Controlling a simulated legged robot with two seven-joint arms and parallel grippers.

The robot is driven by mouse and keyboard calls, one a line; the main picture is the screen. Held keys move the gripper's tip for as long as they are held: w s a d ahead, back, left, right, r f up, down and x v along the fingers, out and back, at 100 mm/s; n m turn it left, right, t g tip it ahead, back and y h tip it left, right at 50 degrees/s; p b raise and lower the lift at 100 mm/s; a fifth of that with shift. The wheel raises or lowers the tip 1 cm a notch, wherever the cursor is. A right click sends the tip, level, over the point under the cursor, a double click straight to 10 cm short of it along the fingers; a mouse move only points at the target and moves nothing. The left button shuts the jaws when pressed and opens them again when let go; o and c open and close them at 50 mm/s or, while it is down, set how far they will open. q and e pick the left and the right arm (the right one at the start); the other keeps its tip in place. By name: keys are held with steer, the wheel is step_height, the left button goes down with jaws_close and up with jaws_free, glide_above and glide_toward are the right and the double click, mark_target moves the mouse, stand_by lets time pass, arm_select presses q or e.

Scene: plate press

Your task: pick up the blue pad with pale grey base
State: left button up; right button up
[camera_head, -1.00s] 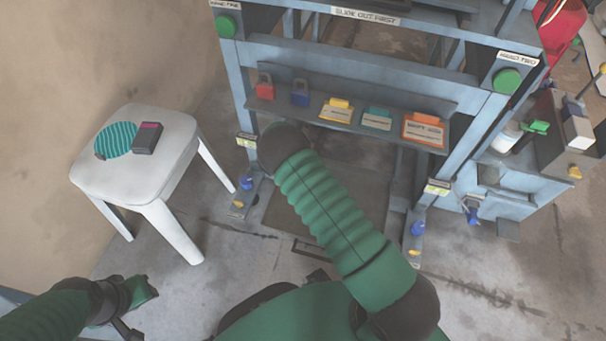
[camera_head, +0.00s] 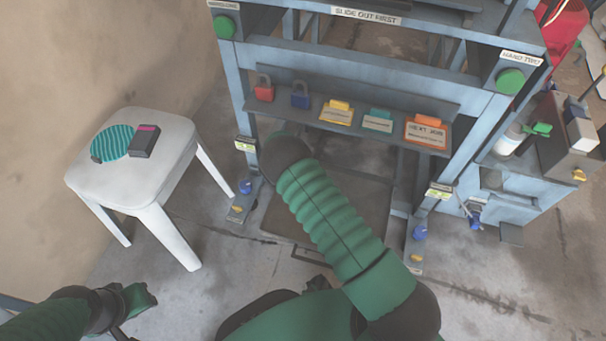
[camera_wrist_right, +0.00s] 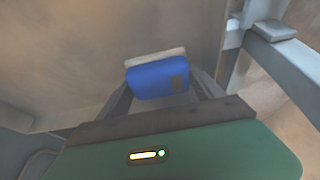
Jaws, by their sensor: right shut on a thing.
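The blue pad (camera_wrist_right: 157,82) shows in the right wrist view with its pale grey base (camera_wrist_right: 155,57) along the far side. It sits between the two grey fingers of my right gripper (camera_wrist_right: 163,88), which is shut on it. A darker patch marks one corner of the pad. In the head view the right gripper and the pad are hidden behind my right arm. My left gripper (camera_head: 138,299) is at the lower left of the head view, away from the furniture; its jaws are too unclear to read.
A white stool (camera_head: 82,183) at left holds a teal ribbed disc (camera_head: 112,142) and a dark box (camera_head: 145,141). A blue-grey press frame (camera_head: 375,62) stands ahead, with padlocks and tags on its shelf (camera_head: 400,150). Open floor lies between stool and frame.

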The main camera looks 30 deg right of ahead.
steer(key=shift+r+p, duration=0.45)
steer(key=shift+r, duration=0.05)
step_height(320, 180, up, 3)
steer(key=p, duration=0.3)
steer(key=shift+s+r, duration=0.1)
steer(key=shift+r, duration=0.1)
steer(key=s+a+p, duration=0.1)
steer(key=s+p, duration=0.1)
steer(key=s, duration=0.2)
steer(key=s+a+p, duration=0.1)
steer(key=s+p, duration=0.2)
steer(key=s, duration=0.2)
steer(key=s+a+p, duration=0.2)
steer(key=s, duration=0.3)
steer(key=shift+s+r, duration=0.2)
steer(key=shift+r, duration=0.2)
steer(key=shift+s+a+f, duration=0.1)
steer(key=shift+s+a, duration=0.1)
steer(key=shift+s, duration=0.25)
